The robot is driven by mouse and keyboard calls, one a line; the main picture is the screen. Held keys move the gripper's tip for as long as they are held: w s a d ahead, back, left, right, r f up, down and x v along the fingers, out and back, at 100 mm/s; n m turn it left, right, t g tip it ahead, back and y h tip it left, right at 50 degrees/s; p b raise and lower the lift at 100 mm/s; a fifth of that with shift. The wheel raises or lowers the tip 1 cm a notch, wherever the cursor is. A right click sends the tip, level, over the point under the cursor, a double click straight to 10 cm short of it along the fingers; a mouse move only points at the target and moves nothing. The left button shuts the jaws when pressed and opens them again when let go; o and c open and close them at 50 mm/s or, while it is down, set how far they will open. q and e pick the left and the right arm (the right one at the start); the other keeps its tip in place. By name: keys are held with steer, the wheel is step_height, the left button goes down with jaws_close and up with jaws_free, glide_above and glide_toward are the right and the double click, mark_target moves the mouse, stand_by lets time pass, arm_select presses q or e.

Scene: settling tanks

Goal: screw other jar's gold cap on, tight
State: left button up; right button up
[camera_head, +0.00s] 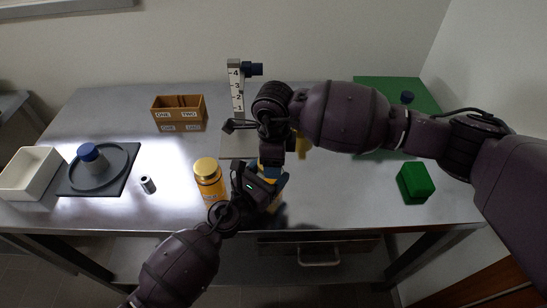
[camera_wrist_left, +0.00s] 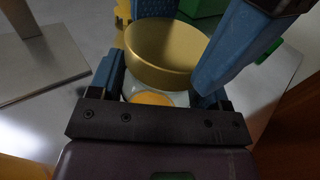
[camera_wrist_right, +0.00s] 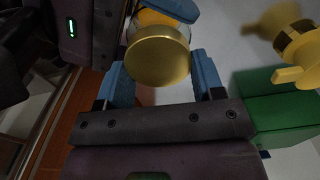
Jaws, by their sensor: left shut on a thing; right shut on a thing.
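A jar with orange contents (camera_wrist_left: 153,98) is between the fingers of my left gripper (camera_wrist_left: 160,95), which is shut on it. A gold cap (camera_wrist_left: 165,52) sits at the jar's mouth; whether it is fully seated cannot be told. My right gripper (camera_wrist_right: 155,75) is shut on this gold cap (camera_wrist_right: 158,60), with the jar (camera_wrist_right: 165,10) beyond it. In the head view, my left gripper (camera_head: 252,186) and right gripper (camera_head: 272,172) meet at the table's front edge and mostly hide this jar. Another orange jar (camera_head: 211,187) stands upright to their left, its gold cap (camera_head: 206,166) on.
A green block (camera_head: 415,183) is at the right. A small grey cylinder (camera_head: 147,185), a dark tray (camera_head: 118,174) with a blue-topped piece, and a white bin (camera_head: 30,172) are at the left. A brown box (camera_head: 179,112) and a numbered post (camera_head: 236,88) stand behind.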

steer(key=shift+s+d+f, duration=0.1)
steer(key=shift+d+f, duration=0.05)
steer(key=shift+f, duration=0.9)
stand_by(0.5)
steer(key=shift+r, duration=0.45)
steer(key=shift+r, duration=0.25)
stand_by(0.3)
steer(key=shift+r, duration=0.3)
stand_by(0.5)
steer(key=shift+f, duration=0.95)
stand_by(0.7)
steer(key=shift+r, duration=0.4)
steer(key=shift+r, duration=0.55)
stand_by(0.8)
